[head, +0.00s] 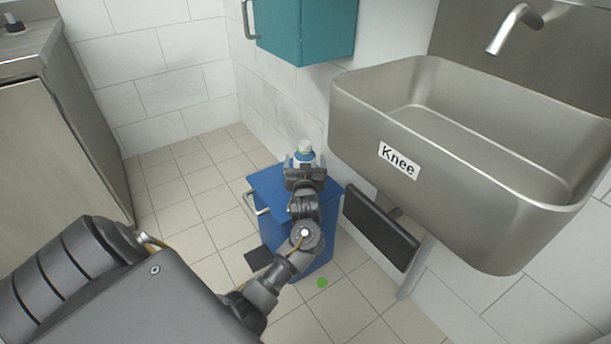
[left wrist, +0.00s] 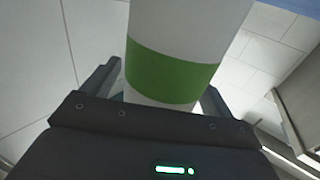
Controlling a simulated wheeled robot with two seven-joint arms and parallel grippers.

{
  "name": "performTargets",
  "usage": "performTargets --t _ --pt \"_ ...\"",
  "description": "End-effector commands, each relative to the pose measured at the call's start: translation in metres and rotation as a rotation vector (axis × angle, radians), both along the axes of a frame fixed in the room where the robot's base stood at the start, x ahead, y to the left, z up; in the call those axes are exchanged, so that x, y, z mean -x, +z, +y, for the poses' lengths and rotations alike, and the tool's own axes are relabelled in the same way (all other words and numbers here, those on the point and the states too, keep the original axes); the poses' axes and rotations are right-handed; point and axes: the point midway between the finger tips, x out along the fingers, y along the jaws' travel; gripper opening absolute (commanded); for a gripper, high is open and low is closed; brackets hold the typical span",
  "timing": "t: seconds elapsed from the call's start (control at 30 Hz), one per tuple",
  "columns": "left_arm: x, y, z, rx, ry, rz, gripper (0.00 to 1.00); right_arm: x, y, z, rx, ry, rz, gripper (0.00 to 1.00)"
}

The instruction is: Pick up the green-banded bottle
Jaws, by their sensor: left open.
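The green-banded bottle (left wrist: 172,72) is white with a broad green band and fills the upper middle of the left wrist view. In the head view the bottle (head: 305,150) stands on the blue cabinet (head: 265,183), with its pale cap showing. Its lower part is hidden there behind my left gripper (head: 304,172). My left gripper is open, with one finger on each side of the bottle near the band. I cannot tell whether either finger touches it. My right gripper is not in view.
A steel sink (head: 460,170) with a "Knee" label overhangs to the right of the cabinet. A dark knee panel (head: 381,228) is below it. A teal wall cabinet (head: 305,28) hangs behind. A wooden counter (head: 55,135) is at the left. Tiled floor lies open between.

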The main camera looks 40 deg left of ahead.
Motion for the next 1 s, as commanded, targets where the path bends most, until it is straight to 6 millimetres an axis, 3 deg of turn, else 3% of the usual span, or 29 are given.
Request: performTargets --t 0.2,0.7,1.0 --pt "-0.0002 0.0003 0.0006 0.001 0.0 0.001 0.85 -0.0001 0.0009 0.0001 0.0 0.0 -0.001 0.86" --pt "-0.0002 0.0 0.0001 0.001 0.0 0.001 0.21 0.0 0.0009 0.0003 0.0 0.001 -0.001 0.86" --pt "-0.0006 0.0032 -0.0001 -0.001 -0.001 -0.002 0.21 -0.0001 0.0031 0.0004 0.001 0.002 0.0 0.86"
